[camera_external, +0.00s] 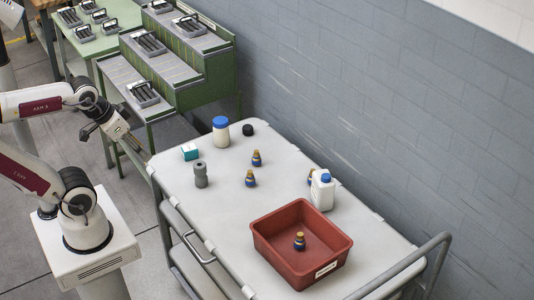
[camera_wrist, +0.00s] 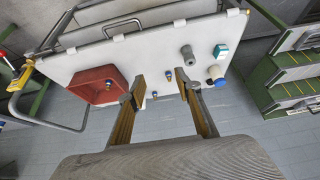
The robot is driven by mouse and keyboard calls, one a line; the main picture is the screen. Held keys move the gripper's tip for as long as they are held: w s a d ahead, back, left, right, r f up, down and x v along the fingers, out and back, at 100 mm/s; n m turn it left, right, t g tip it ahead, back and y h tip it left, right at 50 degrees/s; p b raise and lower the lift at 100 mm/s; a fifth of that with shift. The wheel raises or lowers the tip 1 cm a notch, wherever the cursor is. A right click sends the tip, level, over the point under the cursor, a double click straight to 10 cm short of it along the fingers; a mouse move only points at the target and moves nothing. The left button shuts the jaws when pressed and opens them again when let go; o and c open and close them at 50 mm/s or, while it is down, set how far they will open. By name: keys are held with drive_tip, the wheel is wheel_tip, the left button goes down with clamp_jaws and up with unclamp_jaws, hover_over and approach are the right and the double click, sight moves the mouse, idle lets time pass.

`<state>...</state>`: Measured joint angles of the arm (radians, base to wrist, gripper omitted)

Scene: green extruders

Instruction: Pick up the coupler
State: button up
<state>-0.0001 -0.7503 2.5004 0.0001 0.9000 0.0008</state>
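The coupler appears to be the grey stepped cylinder (camera_external: 201,174) standing upright on the white cart top, near its left edge. It also shows in the wrist view (camera_wrist: 187,54), beyond and slightly right of the fingertips. My gripper (camera_external: 143,152) hangs beside the cart's left corner, apart from the coupler. In the wrist view my gripper (camera_wrist: 160,80) has its two fingers spread wide, with nothing held between them.
A teal-and-white box (camera_external: 190,152), blue-lidded jar (camera_external: 220,131) and black cap (camera_external: 248,130) stand near the coupler. Small blue bottles (camera_external: 250,178), a white jug (camera_external: 322,190) and a red bin (camera_external: 262,238) occupy the cart. Green tiered shelves (camera_external: 205,75) stand behind.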

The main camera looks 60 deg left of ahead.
drive_tip(key=shift+w, duration=0.15)
drive_tip(key=w+d+f+n+t, duration=0.1)
drive_tip(key=w+d+f, duration=0.15)
drive_tip(key=w, duration=0.55)
drive_tip(key=w+d+f+t+h, duration=0.1)
drive_tip(key=w+d+f, duration=0.15)
drive_tip(key=w, duration=0.45)
drive_tip(key=w+d+f+n+t, duration=0.1)
drive_tip(key=w+d+f, duration=0.15)
drive_tip(key=w, duration=0.55)
drive_tip(key=w+a+f+n+t+y, duration=0.1)
drive_tip(key=w+f+n+t+y, duration=0.1)
drive_tip(key=w+f, duration=0.55)
drive_tip(key=t+y, duration=0.1)
drive_tip(key=y, duration=0.2)
approach(249, 174)
drive_tip(key=w, duration=0.2)
drive_tip(key=shift+w+d+f+n, duration=0.3)
drive_tip(key=shift+w+d+n, duration=0.1)
drive_tip(key=shift+s+a+f+t+y, duration=0.3)
drive_tip(key=shift+a+f+t+y, duration=0.25)
drive_tip(key=shift+f+y, duration=0.25)
drive_tip(key=shift+x, duration=1.35)
